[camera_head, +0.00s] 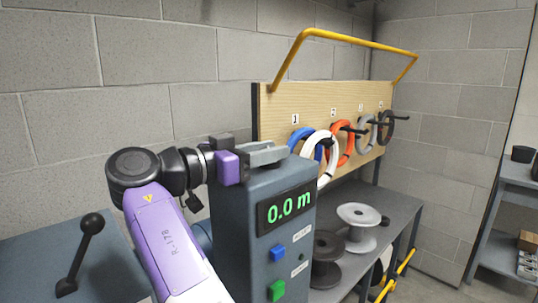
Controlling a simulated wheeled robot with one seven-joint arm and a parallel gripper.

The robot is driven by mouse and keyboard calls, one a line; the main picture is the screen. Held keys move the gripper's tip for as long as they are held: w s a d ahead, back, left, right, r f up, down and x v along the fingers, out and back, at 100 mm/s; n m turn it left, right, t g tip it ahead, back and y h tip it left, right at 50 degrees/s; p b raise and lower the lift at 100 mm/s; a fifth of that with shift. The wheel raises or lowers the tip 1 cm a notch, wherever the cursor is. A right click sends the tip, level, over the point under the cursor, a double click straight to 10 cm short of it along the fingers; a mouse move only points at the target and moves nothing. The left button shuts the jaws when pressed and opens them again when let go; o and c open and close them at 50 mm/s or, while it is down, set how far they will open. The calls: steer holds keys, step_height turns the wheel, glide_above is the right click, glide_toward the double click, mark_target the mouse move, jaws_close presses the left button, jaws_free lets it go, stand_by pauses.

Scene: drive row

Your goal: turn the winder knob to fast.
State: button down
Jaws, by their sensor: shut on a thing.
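The winder (240,230) is a blue-grey upright box at the middle front. Its display (287,206) reads 0.0 m in green. Below the display are a blue button (278,254) and a green button (277,290), with small labels too blurred to read. My gripper (268,154) reaches in from the left, level with the top of the box. Its grey fingers are shut at the box's top, on the winder knob. The knob is hidden by the fingers, so its setting cannot be read.
A wooden board (290,103) with coils on numbered hooks stands behind, under a yellow rail (345,38). Dark and grey spools (358,214) sit on the bench (398,208). A black lever (80,250) stands at the left. Shelves (510,215) are at the far right.

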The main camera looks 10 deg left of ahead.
steer(key=shift+m+g+h, duration=0.6)
steer(key=shift+g, duration=0.1)
stand_by(0.3)
steer(key=c, duration=1)
jaws_free()
steer(key=shift+d, duration=0.1)
steer(key=shift+b+v, duration=0.65)
steer(key=shift+v, duration=3.25)
steer(key=shift+f, duration=0.1)
